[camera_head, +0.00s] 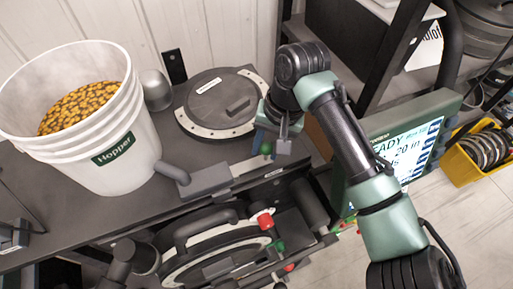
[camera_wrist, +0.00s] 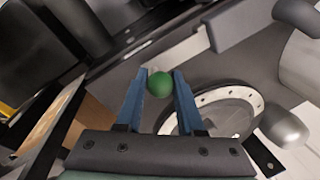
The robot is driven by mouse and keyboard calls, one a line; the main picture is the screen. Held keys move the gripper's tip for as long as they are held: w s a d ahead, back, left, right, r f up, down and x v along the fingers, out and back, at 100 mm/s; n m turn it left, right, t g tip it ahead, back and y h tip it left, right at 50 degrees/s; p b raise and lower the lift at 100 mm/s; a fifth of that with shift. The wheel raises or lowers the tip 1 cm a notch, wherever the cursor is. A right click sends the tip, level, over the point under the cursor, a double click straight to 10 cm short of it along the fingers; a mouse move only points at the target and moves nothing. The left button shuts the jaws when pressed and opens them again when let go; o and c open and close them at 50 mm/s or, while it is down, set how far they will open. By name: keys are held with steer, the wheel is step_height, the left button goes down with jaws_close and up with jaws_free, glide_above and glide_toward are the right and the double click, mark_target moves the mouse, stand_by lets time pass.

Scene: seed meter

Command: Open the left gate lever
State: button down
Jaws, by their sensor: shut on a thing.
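My gripper (camera_head: 264,144) reaches down over the bench edge in the head view. Its two blue fingers are shut on a green ball knob, seen between the fingertips in the wrist view (camera_wrist: 160,83). The same green knob (camera_head: 266,149) shows just below the fingers in the head view. I take it for a gate lever's knob; the lever's shaft is mostly hidden. A red knob (camera_head: 265,220) and another green knob (camera_head: 279,246) sit on the dark machine below.
A white hopper bucket (camera_head: 145,150) with yellow-brown seed stands at left. A round dark plate with a pale rim (camera_head: 190,122) lies behind my gripper. A display box (camera_head: 437,110) is close on the right, beside my arm. A yellow bin (camera_head: 460,172) stands on the floor.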

steer(key=shift+d, duration=0.2)
steer(key=shift+a, duration=0.15)
steer(key=c, duration=0.5)
jaws_free()
steer(key=shift+s+a, duration=0.1)
steer(key=shift+a, duration=0.25)
steer(key=shift+c, duration=0.2)
steer(key=shift+d, duration=0.15)
step_height(320, 180, up, 13)
steer(key=d+b, duration=0.2)
steer(key=b, duration=0.1)
steer(key=shift+s+d, duration=0.25)
steer(key=shift+f, duration=0.1)
